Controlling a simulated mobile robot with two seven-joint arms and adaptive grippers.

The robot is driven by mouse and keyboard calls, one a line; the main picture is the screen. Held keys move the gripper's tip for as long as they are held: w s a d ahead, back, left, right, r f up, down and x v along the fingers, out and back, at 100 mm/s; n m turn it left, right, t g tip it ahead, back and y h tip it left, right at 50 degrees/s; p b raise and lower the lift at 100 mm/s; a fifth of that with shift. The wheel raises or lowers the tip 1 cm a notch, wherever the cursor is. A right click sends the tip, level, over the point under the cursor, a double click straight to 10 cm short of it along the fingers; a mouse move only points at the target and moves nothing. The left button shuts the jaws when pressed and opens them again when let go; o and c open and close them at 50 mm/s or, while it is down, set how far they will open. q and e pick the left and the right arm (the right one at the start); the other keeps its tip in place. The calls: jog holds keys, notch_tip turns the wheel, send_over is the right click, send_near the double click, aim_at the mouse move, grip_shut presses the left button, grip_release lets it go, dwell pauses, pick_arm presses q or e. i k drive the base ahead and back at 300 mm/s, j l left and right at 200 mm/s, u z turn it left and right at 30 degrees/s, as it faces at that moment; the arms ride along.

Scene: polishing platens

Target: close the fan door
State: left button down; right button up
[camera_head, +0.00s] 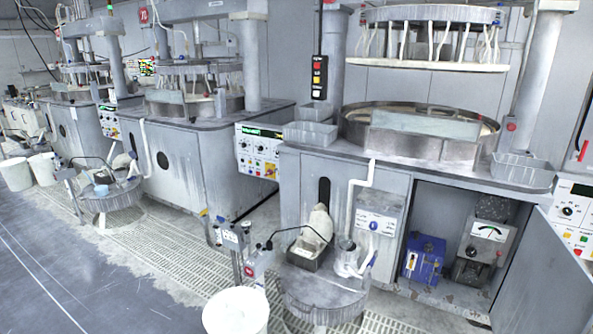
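A plain grey cabinet door (546,278) at the lower right stands open. It is on the right side of an opening in the front of the nearest polishing machine (325,170) and swings out toward me. Its lower right part runs close to the picture's edge. Inside the opening are a blue box (423,258) on the left and a grey unit with a dial (487,240) on the right. No fan can be made out. Neither of my grippers shows in this view.
A round low stand (322,298) with jugs, a small stand with a box (236,240) and a white bucket (236,312) are in front of the machine. A control panel (572,215) is beside the door at the right edge. Open grey floor (80,270) lies at the left.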

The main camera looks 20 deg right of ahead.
aim_at(546, 288)
jog(key=i+l+z, duration=0.1)
jog(key=i+z, duration=0.55)
jog(key=z, duration=0.15)
jog(key=i+j+z, duration=0.15)
jog(key=i+z, duration=0.4)
jog(key=z, duration=0.3)
jog(key=i+z, duration=0.15)
jog(key=z, duration=0.3)
jog(key=i+z, duration=0.2)
jog(key=z, duration=0.25)
jog(key=i+j+z, duration=0.1)
jog(key=z, duration=0.35)
jog(key=i+j+z, duration=0.15)
jog(key=z, duration=0.35)
jog(key=j+z, duration=0.25)
jog(key=z, duration=0.2)
jog(key=i, duration=0.05)
